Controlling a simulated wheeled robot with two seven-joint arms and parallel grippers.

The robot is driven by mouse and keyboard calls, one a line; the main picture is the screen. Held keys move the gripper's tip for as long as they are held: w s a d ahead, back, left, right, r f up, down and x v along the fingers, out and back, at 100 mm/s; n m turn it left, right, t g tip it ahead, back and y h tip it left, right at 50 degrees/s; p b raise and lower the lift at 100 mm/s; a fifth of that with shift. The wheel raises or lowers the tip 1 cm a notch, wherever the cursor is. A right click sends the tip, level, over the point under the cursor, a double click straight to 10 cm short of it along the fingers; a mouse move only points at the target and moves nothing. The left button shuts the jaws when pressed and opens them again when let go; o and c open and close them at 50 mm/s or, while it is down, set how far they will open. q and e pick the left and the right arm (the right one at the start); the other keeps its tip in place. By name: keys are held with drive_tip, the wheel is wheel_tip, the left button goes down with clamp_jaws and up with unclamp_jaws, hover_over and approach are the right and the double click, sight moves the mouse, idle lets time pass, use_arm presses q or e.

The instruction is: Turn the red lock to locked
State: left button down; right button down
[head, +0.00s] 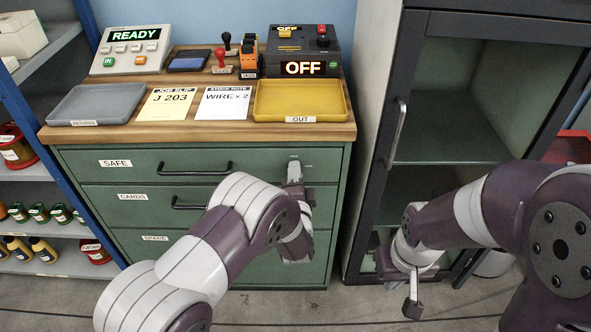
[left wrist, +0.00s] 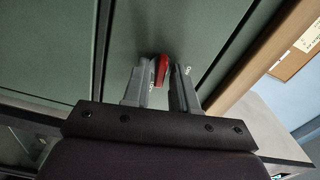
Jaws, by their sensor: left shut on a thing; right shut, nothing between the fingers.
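The red lock (left wrist: 162,67) shows in the left wrist view as a small red piece on the green cabinet front. My left gripper (left wrist: 160,76) is shut on it, one grey finger on each side. In the head view my left gripper (head: 294,172) is at the right end of the top drawer, labelled SAFE (head: 115,163), and hides the lock. Small white marks are beside the lock; I cannot read its setting. My right gripper (head: 412,306) is shut and empty, low in front of the dark cabinet.
The green drawer cabinet (head: 75,172) has bar handles (head: 195,169) left of my gripper. On its wooden top stand a grey tray (head: 98,105), a yellow tray (head: 345,100) and a dark box showing OFF (head: 335,50). A dark glass-door cabinet (head: 403,60) stands right, shelves left.

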use_arm(q)
drive_tip(key=shift+f+m+p, duration=0.1)
drive_tip(key=shift+m+p, duration=0.3)
drive_tip(key=shift+m, duration=0.6)
drive_tip(key=c, duration=1.2)
unclamp_jaws()
drive_tip(key=s+p, duration=0.1)
drive_tip(key=s, duration=1.1)
drive_tip(key=shift+s, duration=0.35)
